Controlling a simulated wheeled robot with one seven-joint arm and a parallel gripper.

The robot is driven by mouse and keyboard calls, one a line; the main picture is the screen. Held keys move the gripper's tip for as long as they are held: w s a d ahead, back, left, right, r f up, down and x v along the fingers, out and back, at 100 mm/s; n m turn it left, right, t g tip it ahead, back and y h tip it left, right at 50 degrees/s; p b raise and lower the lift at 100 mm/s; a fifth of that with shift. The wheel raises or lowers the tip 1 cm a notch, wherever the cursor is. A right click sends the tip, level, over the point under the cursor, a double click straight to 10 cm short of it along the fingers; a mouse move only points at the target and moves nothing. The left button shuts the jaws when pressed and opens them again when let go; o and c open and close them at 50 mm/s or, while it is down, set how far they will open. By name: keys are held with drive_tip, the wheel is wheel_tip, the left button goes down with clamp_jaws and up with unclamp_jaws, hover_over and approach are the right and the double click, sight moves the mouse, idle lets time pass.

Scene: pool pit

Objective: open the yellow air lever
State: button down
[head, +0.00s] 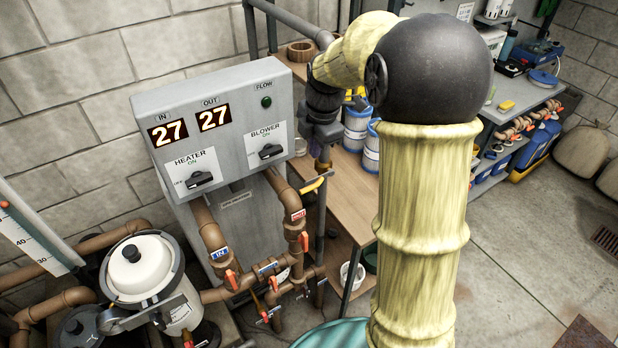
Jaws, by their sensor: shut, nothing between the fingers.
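The yellow air lever (314,184) sits on the upright grey pipe, right of the grey control box and above the brown pipework. It is small here and points down to the left. My gripper (322,158) is dark, points down just above the lever and is shut with nothing in it. I cannot tell whether its fingertips touch the lever. My wrist hides the upper part of the pipe.
The control box (228,110) reads 27 and 27, with heater and blower knobs. Brown pipes with red-handled valves (232,280) run below it. A white-lidded filter housing (142,265) stands at lower left. A wooden shelf (352,190) with blue-and-white tubs is behind; open floor lies right.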

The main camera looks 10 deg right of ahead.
sight(308, 187)
drive_tip(key=shift+f, duration=0.1)
drive_tip(key=w+f+p, duration=0.1)
drive_tip(key=f+p, duration=0.1)
drive_tip(key=f, duration=0.2)
drive_tip(key=f+p, duration=0.1)
drive_tip(key=f, duration=0.4)
drive_tip(key=w+a+f+p, duration=0.1)
drive_tip(key=f+p, duration=0.1)
drive_tip(key=f, duration=0.2)
drive_tip(key=shift+w+f+p, duration=0.3)
drive_tip(key=shift+d, duration=0.1)
